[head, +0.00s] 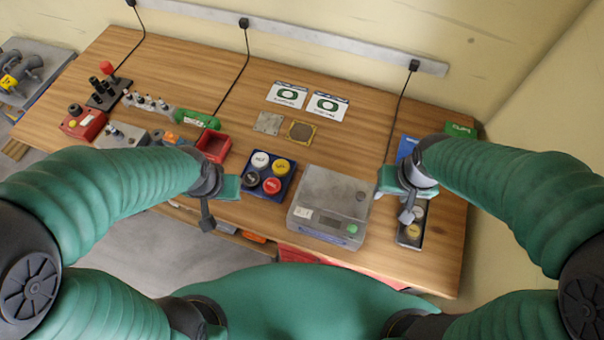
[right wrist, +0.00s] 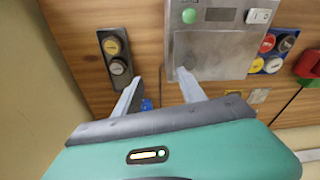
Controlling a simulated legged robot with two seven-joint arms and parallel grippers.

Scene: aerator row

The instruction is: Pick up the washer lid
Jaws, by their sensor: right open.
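The washer (head: 325,224) is a grey metal box at the table's front right, with a green button and a dark display on its front. Its flat grey lid (head: 333,186) appears to be closed on top; the lid also shows in the right wrist view (right wrist: 212,58). My right gripper (head: 384,191) is just right of the washer, above the table. In the right wrist view its fingers (right wrist: 160,78) are apart and empty, one tip overlapping the lid's edge in the picture; contact cannot be told. My left gripper (head: 228,187) is left of the washer; its fingers are not clear.
A dark tray (right wrist: 111,35) with round pieces lies beside the washer. A blue block (head: 259,157) with coloured round caps and a red bin (head: 213,146) stand to its left. Cards (head: 327,106) and flat plates (head: 269,123) lie behind. Cables hang from the wall rail.

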